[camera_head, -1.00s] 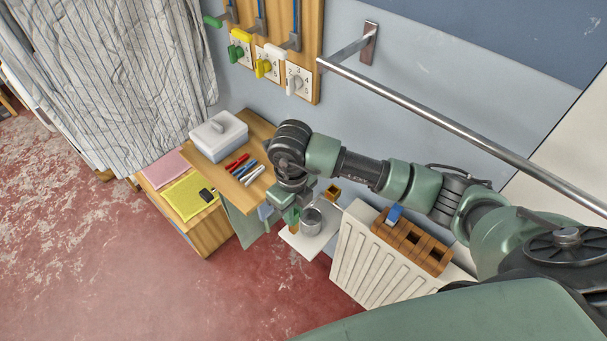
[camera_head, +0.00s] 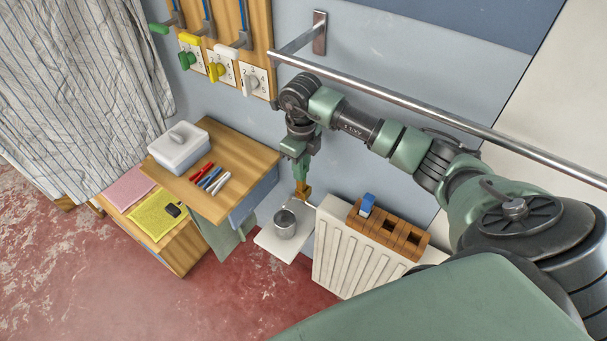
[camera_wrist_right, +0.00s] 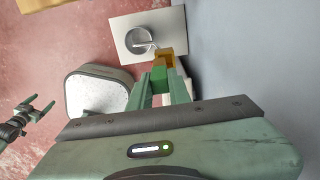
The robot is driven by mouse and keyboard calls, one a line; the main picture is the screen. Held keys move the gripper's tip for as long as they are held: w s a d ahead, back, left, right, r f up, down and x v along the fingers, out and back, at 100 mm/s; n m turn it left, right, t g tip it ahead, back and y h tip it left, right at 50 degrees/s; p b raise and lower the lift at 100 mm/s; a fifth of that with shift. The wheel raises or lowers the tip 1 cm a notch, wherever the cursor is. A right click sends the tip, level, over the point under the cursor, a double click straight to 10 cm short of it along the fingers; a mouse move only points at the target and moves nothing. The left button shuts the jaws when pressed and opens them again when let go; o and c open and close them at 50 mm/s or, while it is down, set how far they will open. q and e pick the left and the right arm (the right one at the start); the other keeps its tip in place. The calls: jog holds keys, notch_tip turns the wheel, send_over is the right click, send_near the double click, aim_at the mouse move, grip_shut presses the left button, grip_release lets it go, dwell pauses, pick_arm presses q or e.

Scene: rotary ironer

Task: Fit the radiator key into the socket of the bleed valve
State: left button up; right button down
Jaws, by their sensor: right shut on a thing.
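My right gripper (camera_head: 300,170) is shut on the green grip of the radiator key (camera_wrist_right: 161,78), pointing down beside the radiator. The key's orange-brown lower end meets the brass-coloured bleed valve (camera_head: 302,189) at the radiator's top left corner. In the right wrist view the valve (camera_wrist_right: 166,54) lies directly beyond the key. The two overlap in both views, so I cannot tell whether the key is in the socket or only against it. My left gripper (camera_wrist_right: 36,108) shows at the left of the right wrist view, with its fingers apart and empty.
A metal cup (camera_head: 285,224) stands on a white shelf (camera_head: 268,240) below the valve. The white radiator (camera_head: 345,262) has a wooden holder (camera_head: 385,235) with a blue item on top. A wooden desk (camera_head: 245,160) stands left; a metal rail (camera_head: 430,114) runs above my arm.

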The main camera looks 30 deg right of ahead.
aim_at(304, 189)
jog(key=f+b, duration=0.2)
jog(key=f, duration=0.1)
jog(key=shift+s+d+f+b, duration=0.15)
jog(key=shift+d+f+b, duration=0.05)
jog(key=shift+d+b, duration=0.15)
jog(key=shift+s+f, duration=0.1)
jog(key=shift+w+f, duration=0.1)
jog(key=shift+w, duration=0.15)
jog(key=shift+w+d+f, duration=0.15)
jog(key=shift+w, duration=0.1)
jog(key=shift+s, duration=0.1)
jog(key=c, duration=1.3)
grip_release()
jog(key=shift+s, duration=0.1)
